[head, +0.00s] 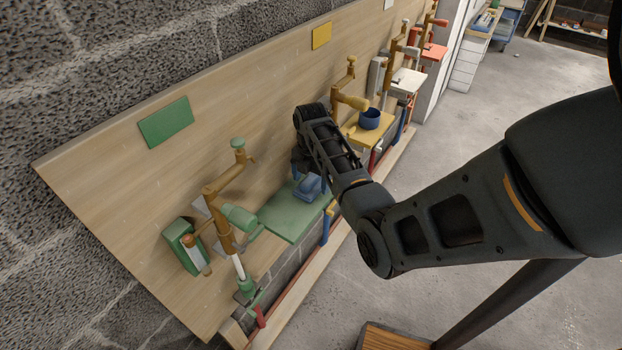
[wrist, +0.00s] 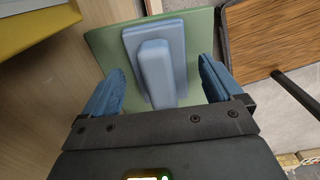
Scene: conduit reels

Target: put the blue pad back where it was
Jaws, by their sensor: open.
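The blue pad (wrist: 157,72) is a flat blue block with a raised bar on top. It lies on the green shelf (wrist: 103,42), which is fixed to the wooden wall panel. In the head view the blue pad (head: 308,187) shows near the far end of the green shelf (head: 290,212), partly hidden by my arm. My gripper (wrist: 160,82) is open, with one blue finger on each side of the pad and visible gaps between. In the head view my gripper (head: 309,180) is just above the shelf, largely covered by my wrist.
A yellow shelf (head: 360,139) with a dark blue cup (head: 369,119) is beyond my wrist. A brown pipe stand (head: 222,215) with green parts rises at the near end of the green shelf. A green plate (head: 166,122) is on the panel (head: 110,190).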

